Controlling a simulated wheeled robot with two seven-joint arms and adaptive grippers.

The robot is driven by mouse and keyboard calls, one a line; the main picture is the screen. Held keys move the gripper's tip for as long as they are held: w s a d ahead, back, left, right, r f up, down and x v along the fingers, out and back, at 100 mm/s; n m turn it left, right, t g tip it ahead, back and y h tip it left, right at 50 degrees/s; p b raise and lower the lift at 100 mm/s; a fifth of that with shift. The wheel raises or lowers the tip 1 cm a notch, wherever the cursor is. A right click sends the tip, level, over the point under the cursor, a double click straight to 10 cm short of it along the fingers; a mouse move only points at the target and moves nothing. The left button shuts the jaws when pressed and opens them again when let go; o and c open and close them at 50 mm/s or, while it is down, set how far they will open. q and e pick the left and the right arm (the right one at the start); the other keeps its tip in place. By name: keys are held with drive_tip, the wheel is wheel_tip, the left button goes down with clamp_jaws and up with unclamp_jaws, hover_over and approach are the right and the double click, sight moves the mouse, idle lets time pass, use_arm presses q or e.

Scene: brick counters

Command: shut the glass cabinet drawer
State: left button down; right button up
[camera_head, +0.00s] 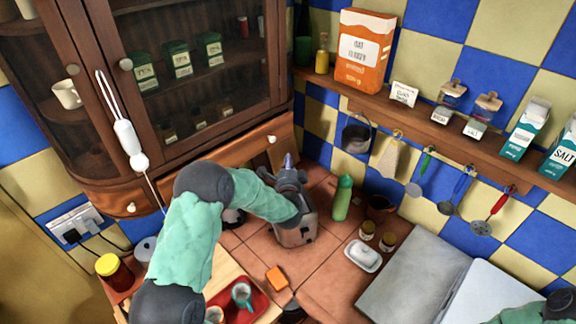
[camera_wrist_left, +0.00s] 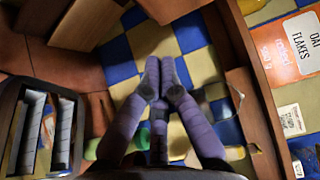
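The glass cabinet (camera_head: 200,60) hangs at the upper left. Below its glass doors, a wooden drawer front (camera_head: 251,150) with a pale knob (camera_head: 271,139) appears to stand out from the cabinet; how far is hard to tell. My left gripper (camera_head: 288,160) is just below and right of this drawer front, pointing up, apart from the knob. In the left wrist view its purple fingers (camera_wrist_left: 160,68) meet at the tips with nothing between them. Wooden panels (camera_wrist_left: 90,22), probably the drawer, show at the upper left there. Only part of my right arm shows, at the lower right.
A toaster (camera_head: 296,232) stands under my left gripper, beside a green bottle (camera_head: 343,197). A shelf (camera_head: 430,115) holds an oat flakes box (camera_head: 364,50), with utensils hanging below. A red tray (camera_head: 258,303) lies in front.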

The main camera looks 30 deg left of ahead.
sight(273, 145)
use_arm(q)
drive_tip(key=shift+w+a+p, duration=0.35)
drive_tip(key=shift+w+a, duration=0.95)
drive_tip(key=shift+a, duration=0.2)
drive_tip(key=shift+w+a+p, duration=0.35)
drive_tip(key=shift+w+a, duration=0.9)
drive_tip(key=shift+a, duration=0.25)
drive_tip(key=a+b, duration=0.1)
drive_tip(key=w+a+b, duration=0.1)
drive_tip(key=a, duration=0.1)
drive_tip(key=shift+a+f, duration=0.1)
drive_tip(key=shift+a, duration=0.1)
drive_tip(key=shift+r, duration=0.2)
drive_tip(key=shift+a, duration=0.1)
